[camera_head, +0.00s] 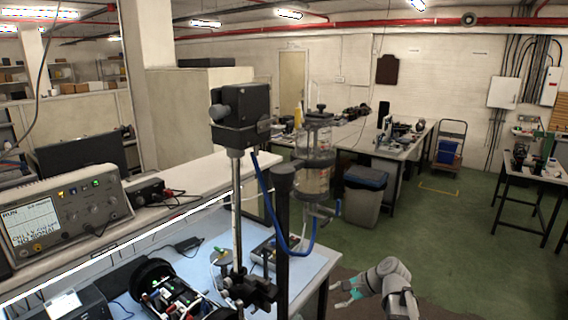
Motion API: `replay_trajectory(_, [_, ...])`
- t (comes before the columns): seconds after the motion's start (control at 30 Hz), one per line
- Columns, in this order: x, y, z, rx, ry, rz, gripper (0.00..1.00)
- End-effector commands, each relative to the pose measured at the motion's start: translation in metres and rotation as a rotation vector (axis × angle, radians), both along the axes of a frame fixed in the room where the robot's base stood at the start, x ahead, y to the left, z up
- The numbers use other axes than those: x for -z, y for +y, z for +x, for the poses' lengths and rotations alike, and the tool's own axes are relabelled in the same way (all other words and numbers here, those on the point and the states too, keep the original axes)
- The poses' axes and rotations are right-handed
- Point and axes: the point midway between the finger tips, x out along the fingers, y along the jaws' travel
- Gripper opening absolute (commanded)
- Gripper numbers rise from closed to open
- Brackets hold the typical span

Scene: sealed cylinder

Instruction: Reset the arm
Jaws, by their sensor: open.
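My gripper (345,290) shows at the bottom, right of centre, at the end of my grey arm. Its teal fingertips are apart and point left, and I see nothing between them. The gripper is below and to the right of the blue-topped bench (312,278), and seems clear of it. A clear sealed cylinder (313,177) with metal fittings is held on a dark stand above the bench, with a blue tube hanging from it. Part of my arm is cut off by the bottom edge.
A dark box on a metal pole (237,200) stands left of the cylinder. An oscilloscope (60,212) and a round black device (168,285) are at the left. A grey bin (362,200) stands behind. Green floor (455,235) is open to the right.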

Motion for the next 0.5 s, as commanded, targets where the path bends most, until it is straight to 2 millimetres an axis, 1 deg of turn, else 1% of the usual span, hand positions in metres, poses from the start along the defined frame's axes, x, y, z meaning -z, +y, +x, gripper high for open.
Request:
replay_trajectory(0.03, [0.024,0.006,-0.013,-0.066,-0.02,-0.073,0.56])
replay_trajectory(0.2, [0.073,0.011,-0.046,-0.303,-0.086,-0.317,0.56])
replay_trajectory(0.4, [0.121,0.007,-0.082,-0.608,-0.134,-0.579,0.56])
replay_trajectory(0.5, [0.139,0.002,-0.098,-0.754,-0.145,-0.688,0.56])
